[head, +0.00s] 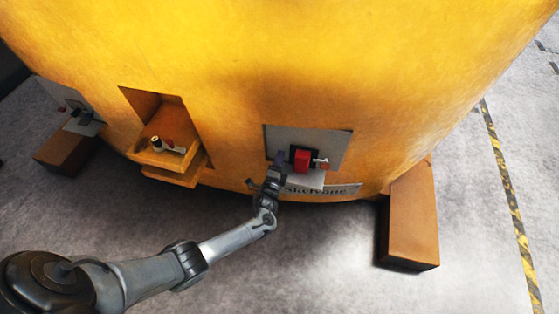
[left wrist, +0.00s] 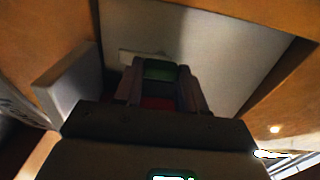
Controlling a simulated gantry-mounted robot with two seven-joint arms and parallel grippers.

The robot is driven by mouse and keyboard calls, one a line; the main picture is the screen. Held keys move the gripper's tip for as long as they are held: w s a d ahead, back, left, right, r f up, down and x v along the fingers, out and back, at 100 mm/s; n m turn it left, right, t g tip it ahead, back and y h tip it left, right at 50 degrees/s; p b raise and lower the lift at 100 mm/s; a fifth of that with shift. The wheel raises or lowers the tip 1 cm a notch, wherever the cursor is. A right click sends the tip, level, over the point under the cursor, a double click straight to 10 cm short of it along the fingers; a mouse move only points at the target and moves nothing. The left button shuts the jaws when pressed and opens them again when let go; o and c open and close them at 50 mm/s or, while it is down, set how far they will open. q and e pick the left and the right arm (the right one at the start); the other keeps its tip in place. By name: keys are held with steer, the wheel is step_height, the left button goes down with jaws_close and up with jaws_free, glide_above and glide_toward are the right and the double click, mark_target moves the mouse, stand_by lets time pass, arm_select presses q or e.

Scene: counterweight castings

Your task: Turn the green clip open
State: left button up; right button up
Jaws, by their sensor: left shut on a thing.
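The green clip (left wrist: 160,70) shows in the left wrist view between the two fingers of my left gripper (left wrist: 160,86). The gripper is shut on it. A red part (left wrist: 158,103) shows just below the clip, between the fingers. In the head view my left gripper (head: 278,162) reaches into a grey recess (head: 330,142) in the yellow casting, left of a red block (head: 302,160). The green clip cannot be made out there; the gripper seems to hide it. My right gripper is not in view.
The large yellow casting (head: 270,70) fills the back. Left of the recess is an opening with a small ledge (head: 165,158) bearing a knob. Another grey plate (head: 70,100) sits at far left. Brown blocks (head: 410,225) stand at the base. The grey floor in front is clear.

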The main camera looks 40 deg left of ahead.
arm_select(q)
steer(key=o, duration=1.1)
steer(key=shift+c, duration=0.2)
steer(key=p+v, duration=0.3)
steer(key=v, duration=0.8)
